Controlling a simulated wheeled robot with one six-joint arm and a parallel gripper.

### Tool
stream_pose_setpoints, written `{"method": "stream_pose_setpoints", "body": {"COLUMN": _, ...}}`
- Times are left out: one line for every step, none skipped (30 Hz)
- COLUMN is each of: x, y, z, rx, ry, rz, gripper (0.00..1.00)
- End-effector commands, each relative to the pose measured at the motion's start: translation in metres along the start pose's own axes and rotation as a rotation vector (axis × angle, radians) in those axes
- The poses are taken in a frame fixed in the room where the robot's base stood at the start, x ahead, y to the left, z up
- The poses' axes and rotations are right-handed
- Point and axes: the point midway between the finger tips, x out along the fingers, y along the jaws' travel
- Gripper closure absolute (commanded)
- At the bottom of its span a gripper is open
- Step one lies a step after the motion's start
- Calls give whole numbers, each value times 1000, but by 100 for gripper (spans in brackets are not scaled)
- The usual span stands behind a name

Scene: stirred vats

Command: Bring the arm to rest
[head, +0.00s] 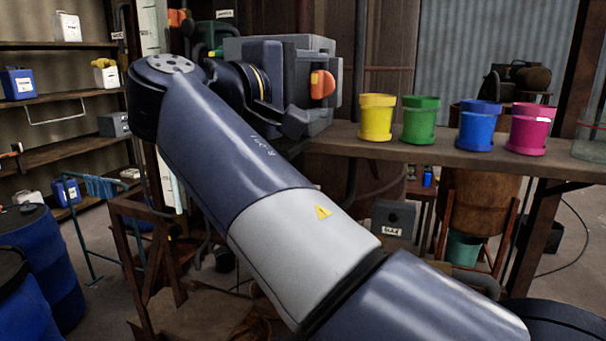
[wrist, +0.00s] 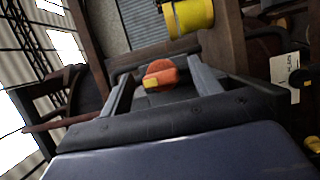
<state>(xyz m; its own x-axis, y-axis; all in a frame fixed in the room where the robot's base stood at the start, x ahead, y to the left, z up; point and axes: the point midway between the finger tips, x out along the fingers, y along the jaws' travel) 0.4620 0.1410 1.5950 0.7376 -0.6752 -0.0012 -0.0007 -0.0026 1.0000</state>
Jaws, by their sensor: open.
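My arm reaches from the lower right of the head view up to the left, then bends back toward a grey box (head: 300,62) beside the bench. My gripper (wrist: 158,78) shows in the wrist view with its two grey fingers spread apart. An orange knob (head: 322,85) is on the right of the grey box. In the wrist view an orange knob with a yellow mark (wrist: 162,74) appears between the fingers, with a gap on each side. Whether it lies between the fingertips or beyond them, I cannot tell. My arm's wrist hides part of the box's left side.
A bench (head: 455,155) holds yellow (head: 376,118), green (head: 418,120), blue (head: 478,127) and pink (head: 528,130) pots. Shelves (head: 60,98) and blue drums (head: 40,262) stand at left. A brown metal frame (head: 140,255) stands below my arm.

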Motion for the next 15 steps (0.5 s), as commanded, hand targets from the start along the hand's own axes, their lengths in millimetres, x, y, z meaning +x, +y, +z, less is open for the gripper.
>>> {"method": "stream_pose_setpoints", "body": {"x": -2, "y": 0, "z": 0, "rx": 4, "ry": 1, "rz": -1, "gripper": 40}}
{"method": "stream_pose_setpoints", "body": {"x": -3, "y": 0, "z": 0, "rx": 8, "ry": 1, "rz": -3, "gripper": 40}}
{"method": "stream_pose_setpoints", "body": {"x": -6, "y": 0, "z": -1, "rx": 13, "ry": 3, "rz": -5, "gripper": 40}}
{"method": "stream_pose_setpoints", "body": {"x": -10, "y": 0, "z": -1, "rx": 12, "ry": 4, "rz": -4, "gripper": 40}}
{"method": "stream_pose_setpoints", "body": {"x": -13, "y": -1, "z": -1, "rx": 12, "ry": 4, "rz": -5, "gripper": 40}}
{"method": "stream_pose_setpoints", "body": {"x": -18, "y": -1, "z": -1, "rx": 12, "ry": 4, "rz": -5, "gripper": 40}}
{"method": "stream_pose_setpoints", "body": {"x": -23, "y": -1, "z": -2, "rx": 12, "ry": 6, "rz": -5, "gripper": 40}}
{"method": "stream_pose_setpoints", "body": {"x": -28, "y": -1, "z": -2, "rx": 12, "ry": 5, "rz": -4, "gripper": 40}}
{"method": "stream_pose_setpoints", "body": {"x": -34, "y": -1, "z": -2, "rx": 12, "ry": 5, "rz": -4, "gripper": 40}}
{"method": "stream_pose_setpoints", "body": {"x": -40, "y": -1, "z": -2, "rx": 13, "ry": 6, "rz": -5, "gripper": 40}}
{"method": "stream_pose_setpoints", "body": {"x": -45, "y": -1, "z": -1, "rx": 13, "ry": 6, "rz": -5, "gripper": 40}}
{"method": "stream_pose_setpoints", "body": {"x": -52, "y": -1, "z": -2, "rx": 13, "ry": 6, "rz": -4, "gripper": 40}}
{"method": "stream_pose_setpoints", "body": {"x": -58, "y": -1, "z": -1, "rx": 12, "ry": 5, "rz": -5, "gripper": 40}}
{"method": "stream_pose_setpoints", "body": {"x": -63, "y": -1, "z": -2, "rx": 11, "ry": 6, "rz": -5, "gripper": 40}}
{"method": "stream_pose_setpoints", "body": {"x": -70, "y": -1, "z": -2, "rx": 11, "ry": 5, "rz": -5, "gripper": 40}}
